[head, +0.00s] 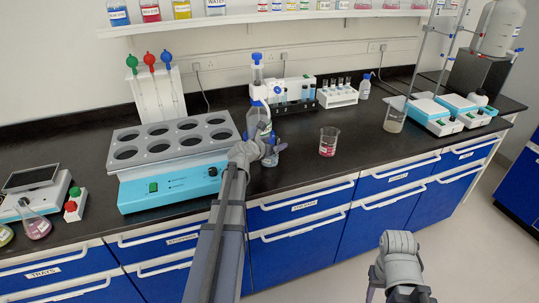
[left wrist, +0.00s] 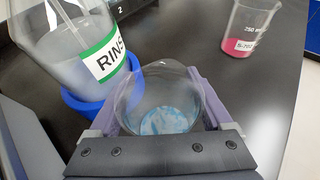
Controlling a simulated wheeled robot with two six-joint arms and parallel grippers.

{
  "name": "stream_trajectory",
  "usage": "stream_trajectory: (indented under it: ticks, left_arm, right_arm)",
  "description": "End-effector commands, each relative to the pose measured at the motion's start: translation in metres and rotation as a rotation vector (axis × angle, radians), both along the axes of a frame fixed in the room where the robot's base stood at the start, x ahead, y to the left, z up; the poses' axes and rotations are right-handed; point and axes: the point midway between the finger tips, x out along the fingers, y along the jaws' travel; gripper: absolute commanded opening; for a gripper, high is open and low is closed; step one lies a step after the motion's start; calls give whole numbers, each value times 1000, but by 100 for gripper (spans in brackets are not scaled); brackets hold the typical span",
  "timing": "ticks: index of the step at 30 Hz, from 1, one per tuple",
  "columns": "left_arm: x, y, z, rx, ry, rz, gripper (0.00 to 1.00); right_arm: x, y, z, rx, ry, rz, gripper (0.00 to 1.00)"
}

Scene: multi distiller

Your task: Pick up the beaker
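A clear glass beaker (left wrist: 160,98) with a little blue residue in its bottom is between the two fingers of my left gripper (left wrist: 160,108) in the left wrist view. The purple fingers lie close along both sides of the glass; whether they press on it I cannot tell. In the head view my left gripper (head: 272,150) is low over the counter, and its wrist hides most of that beaker. Another beaker (head: 328,141) with pink liquid stands to its right, apart from the gripper; it also shows in the left wrist view (left wrist: 248,28). My right gripper (head: 396,282) is in front of the counter, its fingers largely out of frame.
A container labelled RINSE (left wrist: 82,45) in a blue base stands right beside the left gripper. A blue-and-grey block with round wells (head: 172,160) is to the left. The counter around the pink beaker is clear.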

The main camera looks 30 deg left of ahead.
Motion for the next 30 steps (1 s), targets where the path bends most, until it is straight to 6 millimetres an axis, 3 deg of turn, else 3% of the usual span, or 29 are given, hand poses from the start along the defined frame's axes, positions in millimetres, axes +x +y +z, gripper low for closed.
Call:
stream_trajectory:
  ticks: [2, 14, 23, 30]
  left_arm:
    - [0, 0, 0, 0, 0, 0, 55]
    - [0, 0, 0, 0, 0, 0, 11]
    - [-1, 0, 3, 0, 1, -1, 11]
    - [-4, 2, 16, -1, 0, -6, 11]
  right_arm:
    - [0, 0, 0, 0, 0, 0, 50]
    - [0, 0, 0, 0, 0, 0, 50]
    - [0, 0, 3, 0, 0, 0, 50]
    - [0, 0, 16, 0, 0, 0, 50]
